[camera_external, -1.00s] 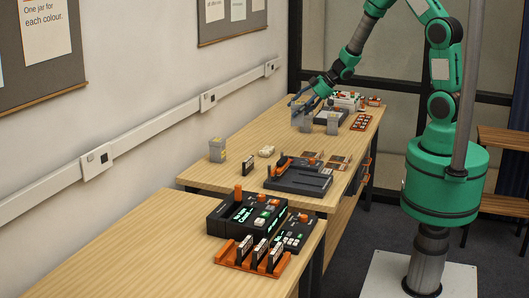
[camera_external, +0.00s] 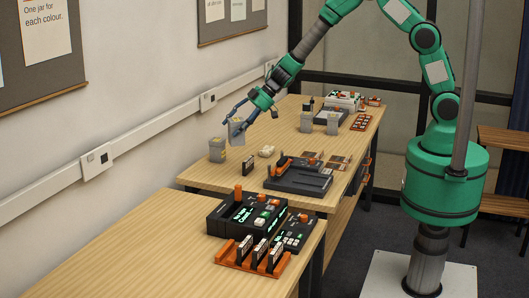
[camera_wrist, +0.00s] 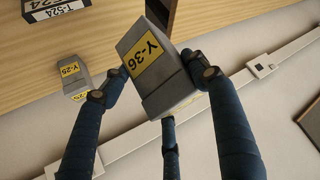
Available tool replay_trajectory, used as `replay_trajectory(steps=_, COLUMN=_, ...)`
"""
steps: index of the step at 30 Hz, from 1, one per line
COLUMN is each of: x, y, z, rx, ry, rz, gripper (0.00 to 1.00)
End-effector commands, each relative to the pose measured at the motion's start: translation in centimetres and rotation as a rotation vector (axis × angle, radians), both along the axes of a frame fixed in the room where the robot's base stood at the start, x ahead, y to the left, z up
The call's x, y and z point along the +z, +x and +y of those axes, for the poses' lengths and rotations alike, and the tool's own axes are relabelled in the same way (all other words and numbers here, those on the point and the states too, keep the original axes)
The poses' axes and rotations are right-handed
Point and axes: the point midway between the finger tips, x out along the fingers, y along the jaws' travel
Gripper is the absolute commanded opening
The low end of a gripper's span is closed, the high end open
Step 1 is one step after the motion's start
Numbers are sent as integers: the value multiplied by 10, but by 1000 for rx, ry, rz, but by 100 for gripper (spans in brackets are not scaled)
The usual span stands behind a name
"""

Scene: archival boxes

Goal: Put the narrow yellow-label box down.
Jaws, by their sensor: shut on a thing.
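My gripper (camera_external: 236,121) is shut on a grey box with a yellow label (camera_external: 236,132), held in the air over the wall side of the far table. In the wrist view my gripper (camera_wrist: 157,66) has its blue fingers around this box (camera_wrist: 168,88), whose label reads Y-36. The box looks tilted in that view. A similar grey box with a yellow label (camera_external: 217,151) stands on the table just left of and below the held one. A box labelled Y-25 (camera_wrist: 72,75) also shows in the wrist view.
Two more grey boxes (camera_external: 306,123) (camera_external: 333,123) stand farther back. A small black box (camera_external: 248,166), a pale object (camera_external: 266,151) and a dark tray (camera_external: 298,180) are on the same table. Bare wood lies around the standing box. The wall rail (camera_external: 208,102) runs close behind.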

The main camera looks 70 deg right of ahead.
Motion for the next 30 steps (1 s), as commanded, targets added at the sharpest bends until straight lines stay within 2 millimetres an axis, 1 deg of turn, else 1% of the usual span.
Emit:
replay_trajectory(steps=1, x=0, y=4, z=23, rx=25, ry=0, rz=-2, gripper=25)
replay_trajectory(steps=7, x=-1, y=13, z=104, rx=103, ry=1, rz=-1, gripper=25)
replay_trajectory(steps=8, x=-1, y=13, z=116, rx=115, ry=0, rz=-2, gripper=25)
replay_trajectory(steps=9, x=-1, y=14, z=133, rx=132, ry=0, rz=-2, gripper=25)
replay_trajectory(steps=11, x=-2, y=14, z=158, rx=153, ry=1, rz=-2, gripper=25)
replay_trajectory(steps=12, x=-2, y=13, z=174, rx=168, ry=1, rz=0, gripper=25)
replay_trajectory(steps=14, x=-2, y=13, z=199, rx=190, ry=1, rz=-2, gripper=25)
replay_trajectory(steps=15, x=-2, y=11, z=216, rx=206, ry=1, rz=-2, gripper=25)
replay_trajectory(steps=20, x=-4, y=3, z=281, rx=264, ry=1, rz=0, gripper=25)
replay_trajectory(steps=21, x=-4, y=0, z=297, rx=278, ry=1, rz=0, gripper=25)
replay_trajectory(steps=23, x=-4, y=-5, z=321, rx=299, ry=2, rz=0, gripper=25)
replay_trajectory(steps=24, x=-5, y=-8, z=337, rx=312, ry=2, rz=0, gripper=25)
replay_trajectory(steps=26, x=-5, y=-14, z=362, rx=334, ry=2, rz=-2, gripper=25)
replay_trajectory(steps=27, x=-6, y=-19, z=377, rx=346, ry=1, rz=-1, gripper=25)
replay_trajectory(steps=29, x=-6, y=-26, z=401, rx=366, ry=1, rz=-1, gripper=25)
replay_trajectory(steps=30, x=-6, y=-31, z=417, rx=380, ry=1, rz=-1, gripper=25)
